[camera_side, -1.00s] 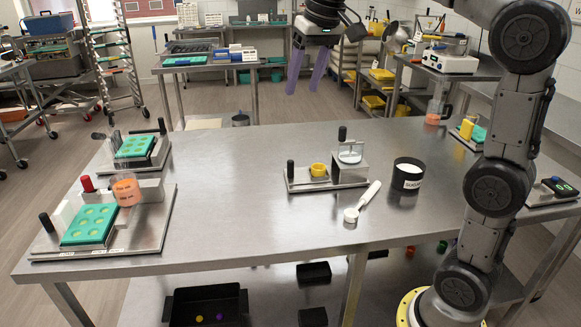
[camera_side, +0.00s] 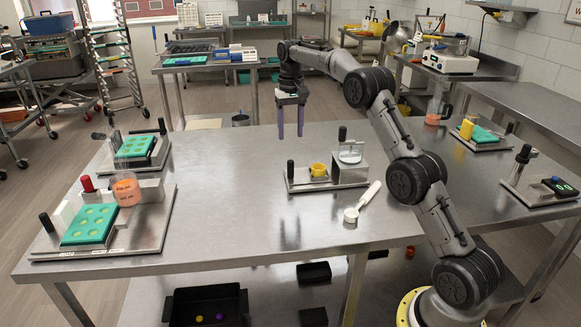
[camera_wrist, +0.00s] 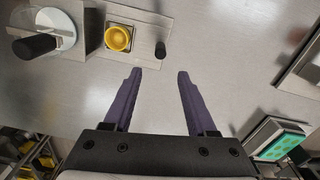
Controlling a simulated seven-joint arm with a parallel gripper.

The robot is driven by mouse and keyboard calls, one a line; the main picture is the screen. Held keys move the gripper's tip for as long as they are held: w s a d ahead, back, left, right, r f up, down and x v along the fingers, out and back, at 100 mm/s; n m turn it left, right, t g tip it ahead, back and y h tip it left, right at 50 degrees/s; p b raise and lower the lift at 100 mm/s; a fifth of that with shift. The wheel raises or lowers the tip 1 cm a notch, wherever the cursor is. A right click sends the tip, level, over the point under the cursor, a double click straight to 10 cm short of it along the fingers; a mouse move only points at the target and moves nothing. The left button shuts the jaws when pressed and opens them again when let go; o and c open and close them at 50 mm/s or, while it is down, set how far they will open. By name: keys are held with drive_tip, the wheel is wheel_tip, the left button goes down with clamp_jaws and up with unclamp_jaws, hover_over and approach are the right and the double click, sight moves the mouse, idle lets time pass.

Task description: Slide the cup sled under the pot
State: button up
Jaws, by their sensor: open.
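The yellow cup (camera_side: 318,170) sits on a flat metal sled or base with a black upright knob (camera_side: 290,170) at its left end, near the middle of the steel table. To its right, a metal block carries a white round pot (camera_side: 350,153) with a black handle. The cup is beside the pot, not below it. In the wrist view the cup (camera_wrist: 118,38), the knob (camera_wrist: 161,49) and the pot (camera_wrist: 45,30) show at upper left. My gripper (camera_side: 290,136) points down with purple fingers apart and empty, above the table, behind and above the knob.
A white scoop (camera_side: 363,203) lies right of the cup station. Two stations with green moulds stand at left (camera_side: 90,224) (camera_side: 136,146). A yellow pump station (camera_side: 478,133) and a black-knobbed station (camera_side: 540,185) stand at right. The table's middle left is clear.

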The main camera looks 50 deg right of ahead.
sight(291, 161)
wheel_tip(291, 161, down, 13)
drive_tip(key=shift+r, duration=0.15)
idle(0.4)
clamp_jaws()
drive_tip(key=shift+r, duration=0.1)
idle(1.1)
